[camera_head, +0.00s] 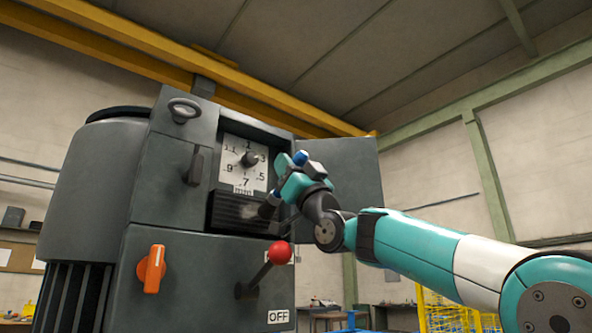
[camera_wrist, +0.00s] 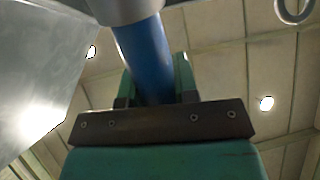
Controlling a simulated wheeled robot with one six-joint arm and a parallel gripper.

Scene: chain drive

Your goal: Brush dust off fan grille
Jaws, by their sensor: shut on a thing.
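The fan grille (camera_head: 234,212) is a dark slotted panel on the grey machine, below the white dial. A paler, dusty-looking patch shows on its left part. My gripper (camera_head: 282,190) is at the right end of the grille, in front of the machine. It is shut on the blue handle of a brush (camera_wrist: 146,58), which stands between the green fingers (camera_wrist: 184,76) in the wrist view. A grey collar caps the handle at the top of that view. In the head view a dark brush end points down-left towards the grille; I cannot tell whether it touches.
A red-knobbed lever (camera_head: 279,252) sticks out just below my gripper. An orange switch (camera_head: 151,268) sits at lower left. An open grey door (camera_head: 350,175) stands behind my wrist on the right. The dial (camera_head: 244,163) is just above the grille.

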